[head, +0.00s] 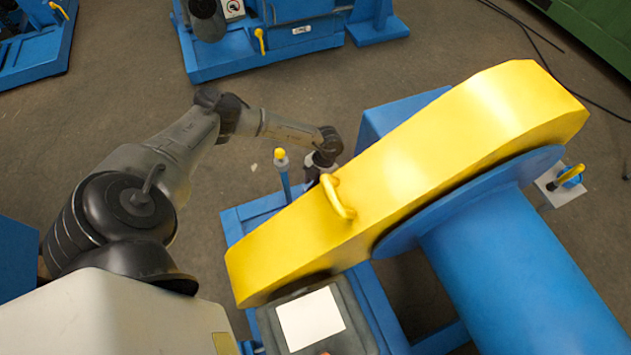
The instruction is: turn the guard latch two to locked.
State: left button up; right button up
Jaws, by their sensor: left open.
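The yellow chain guard (440,150) runs diagonally across the blue machine, with a yellow loop handle (338,198) on its face. My left gripper (313,178) is at the guard's far-left edge, pointing down, and its fingertips are partly hidden by the guard. A blue post with a yellow knob (281,158) stands just left of it, apart from it. A small blue and yellow lever on a pale plate (562,185) sits at the right beyond the blue drum. I cannot tell which part is guard latch two; it may be hidden behind the guard. My right gripper is not in view.
A large blue cylinder (510,265) fills the lower right. A dark box with a white panel (310,319) stands at the guard's near end. Another blue machine (240,55) is at the back. Bare floor (110,100) lies left and behind. A black cable lies at upper right.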

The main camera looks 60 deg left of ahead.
pick_arm(q)
jog(key=shift+c, duration=0.3)
grip_shut()
jog(key=shift+r+n+h+p, duration=0.2)
jog(key=shift+n+h+p, duration=0.1)
jog(key=shift+n+p, duration=0.6)
jog(key=n+t+p, duration=0.1)
jog(key=n+p, duration=0.2)
jog(key=n+t+h+p, duration=0.1)
jog(key=n+p, duration=0.2)
jog(key=shift+s+h, duration=0.15)
jog(key=shift+h, duration=0.15)
jog(key=n+t+p, duration=0.1)
jog(key=n+p, duration=0.2)
jog(key=shift+a+p, duration=0.1)
jog(key=shift+p, duration=0.25)
jog(key=shift+f+n+t+p, duration=0.2)
jog(key=shift+n+t+p, duration=0.1)
jog(key=shift+n+p, duration=0.25)
